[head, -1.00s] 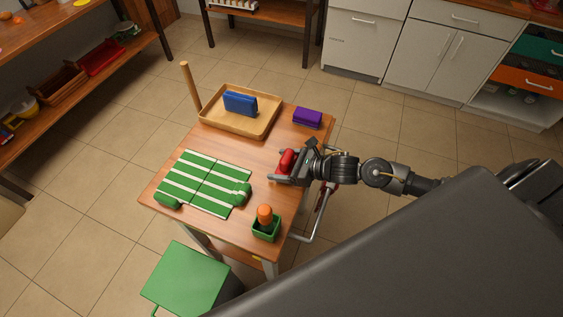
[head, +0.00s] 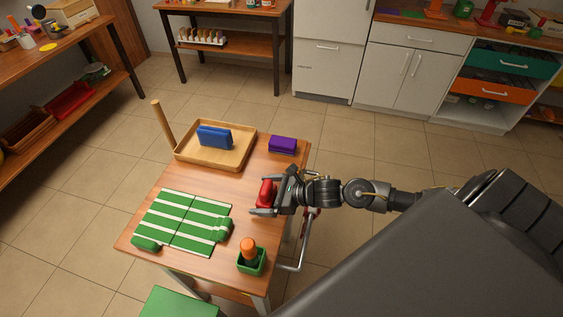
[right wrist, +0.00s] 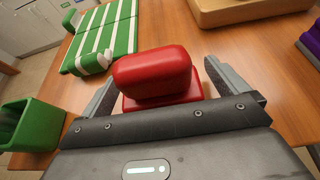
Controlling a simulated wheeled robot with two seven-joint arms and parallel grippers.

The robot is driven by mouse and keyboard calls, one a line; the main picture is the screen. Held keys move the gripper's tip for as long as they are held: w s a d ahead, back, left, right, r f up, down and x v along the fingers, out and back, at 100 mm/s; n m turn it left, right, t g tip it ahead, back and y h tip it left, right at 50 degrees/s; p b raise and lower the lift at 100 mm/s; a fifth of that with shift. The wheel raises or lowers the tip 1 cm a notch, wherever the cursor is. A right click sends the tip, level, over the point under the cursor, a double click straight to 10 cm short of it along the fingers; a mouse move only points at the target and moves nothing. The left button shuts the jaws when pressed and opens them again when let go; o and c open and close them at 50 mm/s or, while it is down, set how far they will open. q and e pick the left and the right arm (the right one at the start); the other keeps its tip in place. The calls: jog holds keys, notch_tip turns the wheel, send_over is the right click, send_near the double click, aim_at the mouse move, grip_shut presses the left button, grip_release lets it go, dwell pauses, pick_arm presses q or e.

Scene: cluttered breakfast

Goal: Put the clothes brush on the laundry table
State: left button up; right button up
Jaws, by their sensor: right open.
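A red brush-like block (head: 265,192) with a rounded upper part on a flat red base stands at the right edge of a small wooden table (head: 190,259). I cannot tell for sure that it is the clothes brush. My right gripper (head: 261,199) is open, its fingers on either side of the red block. In the right wrist view the red block (right wrist: 155,72) lies between the spread fingers, with part of its base hidden behind the gripper body. My left gripper is not in view. No table is clearly marked as the laundry table.
A wooden tray (head: 236,159) holds a blue block (head: 214,137); a purple block (head: 282,145) stands beside it. A striped green mat (head: 184,222) and a green pot (head: 252,264) with an orange-topped item lie nearer. Other tables stand farther back.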

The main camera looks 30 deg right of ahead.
jog(key=b+v, duration=0.2)
jog(key=v, duration=0.9)
jog(key=shift+a, duration=0.15)
